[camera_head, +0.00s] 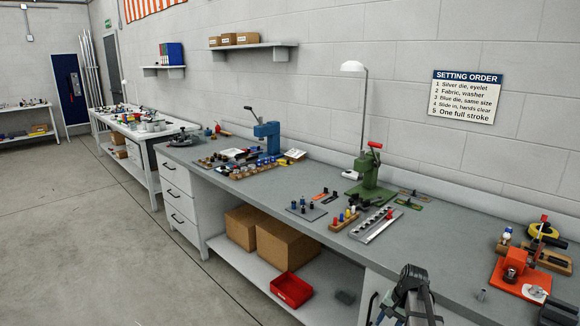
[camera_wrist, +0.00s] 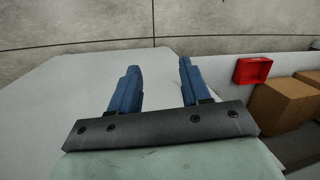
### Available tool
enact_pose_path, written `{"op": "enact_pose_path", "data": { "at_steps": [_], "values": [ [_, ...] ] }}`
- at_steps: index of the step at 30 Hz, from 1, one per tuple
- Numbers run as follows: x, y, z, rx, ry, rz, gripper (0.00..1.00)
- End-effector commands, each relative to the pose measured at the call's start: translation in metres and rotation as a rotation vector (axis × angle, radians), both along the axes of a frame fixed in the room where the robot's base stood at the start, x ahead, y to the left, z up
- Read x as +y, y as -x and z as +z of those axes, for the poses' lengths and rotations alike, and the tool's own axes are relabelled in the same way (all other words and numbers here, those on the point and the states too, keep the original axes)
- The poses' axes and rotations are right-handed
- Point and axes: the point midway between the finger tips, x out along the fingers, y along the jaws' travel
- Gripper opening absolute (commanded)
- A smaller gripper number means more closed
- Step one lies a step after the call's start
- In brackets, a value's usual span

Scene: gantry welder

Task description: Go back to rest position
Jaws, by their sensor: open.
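My gripper (camera_wrist: 157,88) shows in the wrist view with its two blue fingers apart and nothing between them. It points down over a pale surface and the bench's edge, with the concrete floor beyond. In the head view part of my arm (camera_head: 410,300) shows at the bottom, in front of the bench's front edge. The fingertips cannot be made out there.
The grey workbench (camera_head: 250,190) carries a green press (camera_head: 370,175), a blue press (camera_head: 268,135), an orange device (camera_head: 520,270) and several small parts. A red bin (camera_head: 291,290) and cardboard boxes (camera_head: 285,247) are on the lower shelf. Floor (camera_head: 90,240) at left is clear.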

Motion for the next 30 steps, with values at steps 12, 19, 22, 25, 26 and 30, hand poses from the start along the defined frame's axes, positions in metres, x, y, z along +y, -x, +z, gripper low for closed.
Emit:
{"op": "enact_pose_path", "data": {
  "at_steps": [12, 19, 22, 25, 26, 30],
  "values": [
    [0.058, 0.089, -0.123, 0.140, 0.017, 0.145, 0.47],
    [0.085, 0.145, -0.177, 0.213, 0.026, 0.232, 0.47],
    [0.095, 0.172, -0.198, 0.247, 0.031, 0.270, 0.47],
    [0.105, 0.200, -0.216, 0.277, 0.034, 0.311, 0.47],
    [0.107, 0.209, -0.222, 0.287, 0.034, 0.322, 0.47],
    [0.119, 0.249, -0.245, 0.332, 0.039, 0.379, 0.47]
  ]
}}
